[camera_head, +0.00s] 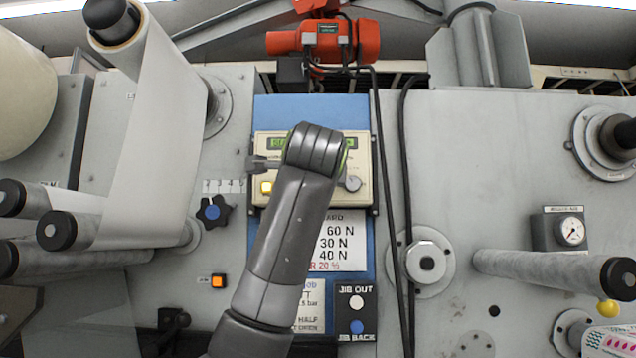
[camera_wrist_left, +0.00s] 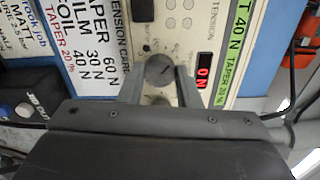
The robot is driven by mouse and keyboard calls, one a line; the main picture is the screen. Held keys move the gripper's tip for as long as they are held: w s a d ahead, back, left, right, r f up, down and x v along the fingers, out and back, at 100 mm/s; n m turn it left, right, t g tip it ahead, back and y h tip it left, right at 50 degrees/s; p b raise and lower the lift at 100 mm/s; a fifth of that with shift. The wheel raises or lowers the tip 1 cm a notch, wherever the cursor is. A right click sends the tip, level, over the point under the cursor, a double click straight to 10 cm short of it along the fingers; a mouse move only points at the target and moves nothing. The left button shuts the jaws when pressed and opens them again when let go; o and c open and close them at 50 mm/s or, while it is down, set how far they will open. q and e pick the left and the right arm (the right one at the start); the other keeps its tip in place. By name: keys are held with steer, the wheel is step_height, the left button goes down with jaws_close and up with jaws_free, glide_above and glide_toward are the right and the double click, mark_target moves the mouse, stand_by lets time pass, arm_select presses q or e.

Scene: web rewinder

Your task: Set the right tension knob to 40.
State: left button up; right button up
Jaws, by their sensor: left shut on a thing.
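The tension panel (camera_head: 365,160) is a cream box on a blue plate, with a green display strip across its top. Its right tension knob (camera_head: 352,183) is round and grey, low on the right side. In the left wrist view the grey knob (camera_wrist_left: 160,68) with a pointer mark sits between the fingers of my left gripper (camera_wrist_left: 159,78), which is shut on it. A red readout (camera_wrist_left: 205,76) beside it shows 0 N. The green strip (camera_wrist_left: 232,50) reads 40 N, taper 20%. My right gripper is not in view.
A tension card (camera_head: 345,240) hangs below the panel, listing 60 N, 30 N and 40 N. A jib button box (camera_head: 356,312) is under it. Black cables (camera_head: 405,200) run down the right side. A blue-black star knob (camera_head: 213,211) and rollers (camera_head: 120,255) are at left.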

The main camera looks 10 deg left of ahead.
arm_select(q)
steer(key=o, duration=1)
steer(key=shift+c, duration=0.2)
steer(key=s+d+b, duration=0.1)
steer(key=s+b, duration=0.3)
steer(key=s, duration=0.4)
steer(key=s+d+b, duration=0.2)
steer(key=s+b, duration=0.2)
steer(key=s, duration=0.5)
steer(key=shift+d+b, duration=0.25)
steer(key=shift+b, duration=0.15)
steer(key=shift+f, duration=0.1)
